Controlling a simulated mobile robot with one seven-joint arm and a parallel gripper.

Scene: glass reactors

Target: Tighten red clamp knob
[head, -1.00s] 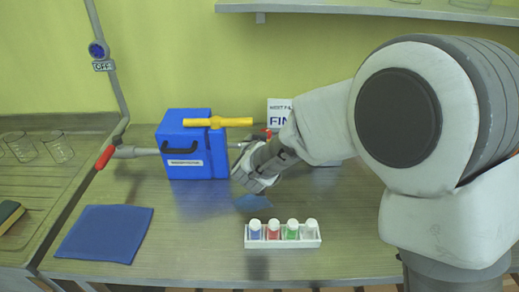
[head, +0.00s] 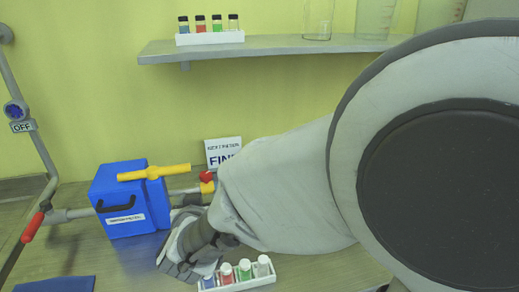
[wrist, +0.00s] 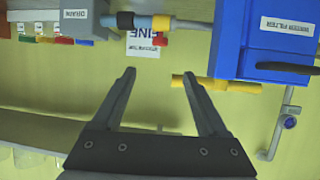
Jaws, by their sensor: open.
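A small red knob (head: 206,176) sits on a yellow clamp (head: 207,188) on the pipe right of the blue filter box (head: 122,200), in front of the "FINE" sign (head: 222,152). In the wrist view, which appears upside down, the red knob (wrist: 160,41) shows by the yellow clamp (wrist: 161,22) on the pipe, overlapping the sign. My gripper (wrist: 158,73) is open, with nothing between its fingers. The knob shows beyond the fingertips, apart from them. In the head view my gripper (head: 178,262) is low, in front of the clamp, and my forearm hides the pipe further right.
A yellow handle (head: 153,172) projects from the blue box towards the clamp. A white rack (head: 238,285) of several vials stands close to my gripper. A shelf (head: 270,45) with glassware is above.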

